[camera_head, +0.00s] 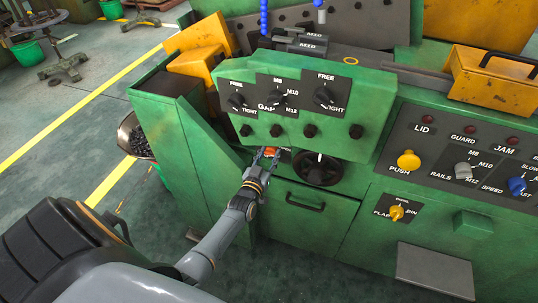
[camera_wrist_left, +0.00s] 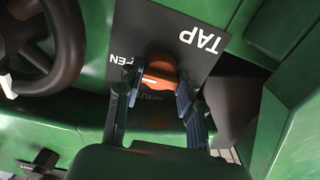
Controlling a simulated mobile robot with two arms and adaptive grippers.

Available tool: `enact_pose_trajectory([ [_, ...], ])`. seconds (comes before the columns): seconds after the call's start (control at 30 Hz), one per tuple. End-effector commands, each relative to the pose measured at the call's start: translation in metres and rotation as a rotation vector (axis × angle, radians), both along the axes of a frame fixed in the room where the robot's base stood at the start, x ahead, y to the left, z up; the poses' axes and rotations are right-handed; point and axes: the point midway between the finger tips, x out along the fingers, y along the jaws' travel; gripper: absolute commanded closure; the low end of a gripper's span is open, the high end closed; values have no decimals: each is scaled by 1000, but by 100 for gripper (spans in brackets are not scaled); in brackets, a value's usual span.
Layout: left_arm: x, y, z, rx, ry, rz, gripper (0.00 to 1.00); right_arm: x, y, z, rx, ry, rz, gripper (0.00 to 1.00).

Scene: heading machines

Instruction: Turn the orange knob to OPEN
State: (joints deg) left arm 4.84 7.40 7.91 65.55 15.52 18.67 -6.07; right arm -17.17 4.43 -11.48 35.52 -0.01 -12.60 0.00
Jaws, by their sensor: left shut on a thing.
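The orange knob (camera_wrist_left: 160,68) sits on a dark plate marked TAP (camera_wrist_left: 200,40) in the left wrist view. Part of the word OPEN shows to the left of the knob, and other lettering below it is partly hidden. A short white mark shows on the knob's near face. In the head view only a bit of the orange knob (camera_head: 270,151) shows, low on the green machine. My left gripper (camera_head: 267,156) reaches it from the front. In the left wrist view its fingers (camera_wrist_left: 159,88) stand on both sides of the knob, shut on it. My right gripper is not in view.
A black handwheel (camera_head: 318,170) is just right of the knob, and its rim (camera_wrist_left: 62,50) shows close by in the left wrist view. A sloped panel with black knobs (camera_head: 324,96) overhangs above. A green drawer (camera_head: 300,205) is below.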

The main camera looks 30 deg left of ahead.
Motion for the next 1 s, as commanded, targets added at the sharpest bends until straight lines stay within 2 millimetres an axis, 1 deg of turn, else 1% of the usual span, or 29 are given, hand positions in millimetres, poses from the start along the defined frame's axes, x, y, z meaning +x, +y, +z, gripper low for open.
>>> enact_pose_trajectory([
  [0.5,0,0,0,18,4,0,95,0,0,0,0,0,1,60],
  [0.53,0,0,0,18,4,0,59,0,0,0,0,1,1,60],
  [0.57,0,0,0,18,4,0,53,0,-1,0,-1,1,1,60],
  [0.6,0,0,0,18,4,0,45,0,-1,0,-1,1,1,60],
  [0.63,0,0,0,18,4,0,40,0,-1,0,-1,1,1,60],
  [0.9,0,0,0,18,4,0,40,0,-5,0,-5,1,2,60],
  [1.0,-4,-1,0,17,4,0,40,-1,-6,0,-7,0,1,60],
])
